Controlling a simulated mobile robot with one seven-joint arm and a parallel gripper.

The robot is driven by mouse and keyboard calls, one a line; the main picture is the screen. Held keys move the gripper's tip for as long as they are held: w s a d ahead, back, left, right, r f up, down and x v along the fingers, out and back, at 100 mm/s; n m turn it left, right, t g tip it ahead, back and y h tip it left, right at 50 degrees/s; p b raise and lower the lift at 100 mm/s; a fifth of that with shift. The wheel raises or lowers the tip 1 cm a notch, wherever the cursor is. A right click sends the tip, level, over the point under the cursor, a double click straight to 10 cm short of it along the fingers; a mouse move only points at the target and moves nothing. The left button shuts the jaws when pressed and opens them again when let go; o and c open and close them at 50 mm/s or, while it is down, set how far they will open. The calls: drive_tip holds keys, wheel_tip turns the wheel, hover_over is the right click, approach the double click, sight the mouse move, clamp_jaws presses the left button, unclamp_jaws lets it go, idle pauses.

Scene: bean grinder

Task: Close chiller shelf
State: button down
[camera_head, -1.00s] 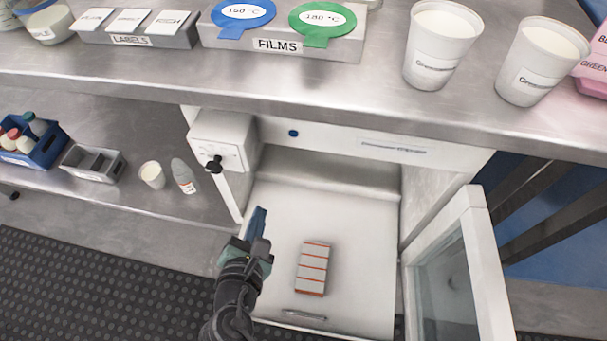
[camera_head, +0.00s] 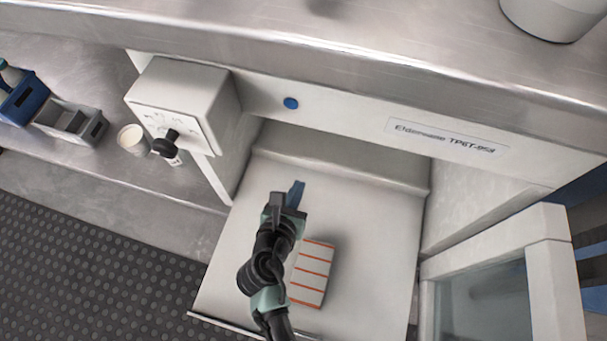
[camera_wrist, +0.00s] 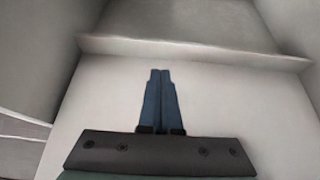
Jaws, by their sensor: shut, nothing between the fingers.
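The chiller shelf (camera_head: 375,245) is a pale flat panel pulled out of the white chiller under the steel counter. A block with orange stripes (camera_head: 312,275) lies on it. My gripper (camera_head: 297,190) is over the shelf, left of and beyond the block, with its blue fingers pointing toward the chiller's inside. In the wrist view the fingers (camera_wrist: 160,85) are together and empty, above the pale shelf surface (camera_wrist: 225,100), facing its raised back edge (camera_wrist: 195,50). I cannot tell whether they touch the shelf. My arm hides part of the shelf and block. The shelf's handle is not visible now.
The chiller's glass door (camera_head: 500,285) stands open at the right. A white control box with a black knob (camera_head: 185,105) juts out at the left. The steel counter (camera_head: 300,45) overhangs the opening. A dark studded mat (camera_head: 90,250) covers the floor at left.

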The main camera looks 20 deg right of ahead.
sight(307, 163)
drive_tip(key=w+d+b, duration=0.1)
drive_tip(key=w+d, duration=0.1)
drive_tip(key=w, duration=0.1)
drive_tip(key=shift+w+d+f+b, duration=0.15)
drive_tip(key=shift+w+f+b, duration=0.05)
drive_tip(key=shift+f+b, duration=0.2)
drive_tip(key=shift+w+d+r, duration=0.15)
drive_tip(key=shift+w+d, duration=0.1)
drive_tip(key=shift+w, duration=0.1)
